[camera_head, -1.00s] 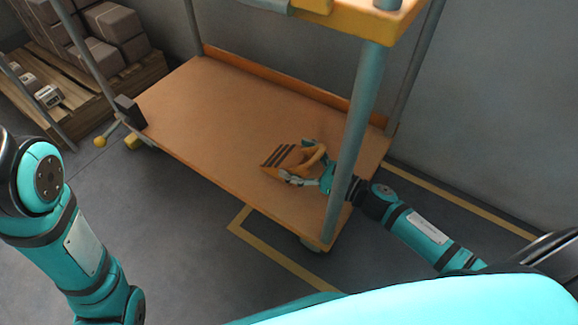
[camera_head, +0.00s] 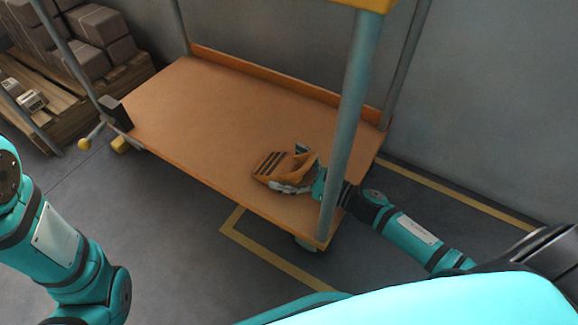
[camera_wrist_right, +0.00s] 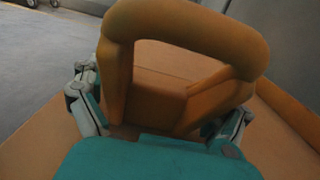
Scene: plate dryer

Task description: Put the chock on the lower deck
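The chock (camera_head: 270,166) is an orange wedge with dark stripes, over the near right part of the lower deck (camera_head: 215,110). It is low over the orange-brown deck; I cannot tell if it touches it. My right gripper (camera_head: 298,184) reaches in past the near right post, its fingers at the chock's side. In the right wrist view the chock's thick handle (camera_wrist_right: 195,35) fills the top, with one finger on each side of its body. The right gripper (camera_wrist_right: 158,125) looks shut on the chock; the fingertips are partly hidden. My left gripper is out of view.
A grey post (camera_head: 350,120) of the cart stands close beside my right wrist. A raised lip (camera_head: 290,83) runs along the deck's back edge. The deck's middle and left are clear. Boxes on a pallet (camera_head: 70,100) stand behind.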

